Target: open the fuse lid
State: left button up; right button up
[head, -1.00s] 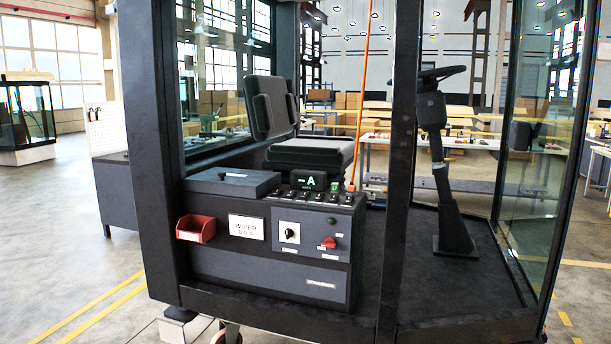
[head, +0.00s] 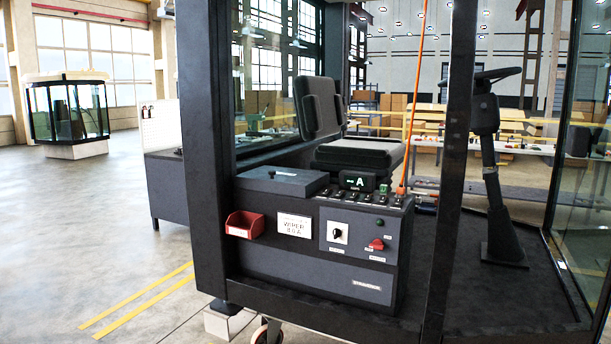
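The fuse lid appears to be the flat dark grey lid (head: 280,180) with a small black knob on top, at the left of the console's upper face. It lies flat and looks shut. The dark console (head: 310,262) stands inside the cab, in front of the seat. Neither of my grippers is in the head view.
A red bin (head: 244,224) hangs on the console's front left. A thick cab post (head: 204,150) stands left of the console and another post (head: 455,150) right of it. An orange cord (head: 413,100) hangs near the right post. Open floor (head: 90,230) lies at the left.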

aim_at(300, 182)
jog(key=i+j+z, duration=0.25)
jog(key=i+j, duration=0.25)
jog(key=j, duration=0.15)
jog(key=i+j+z, duration=0.25)
jog(key=i+j, duration=0.2)
jog(key=j, duration=0.3)
jog(key=i+j+z, duration=0.15)
jog(key=j, duration=0.25)
jog(key=i+j+z, duration=0.1)
jog(key=j, duration=0.3)
jog(key=i+j+z, duration=0.15)
jog(key=i+j, duration=0.15)
jog(key=j, duration=0.15)
jog(key=i+j+z, duration=0.1)
jog(key=j, duration=0.35)
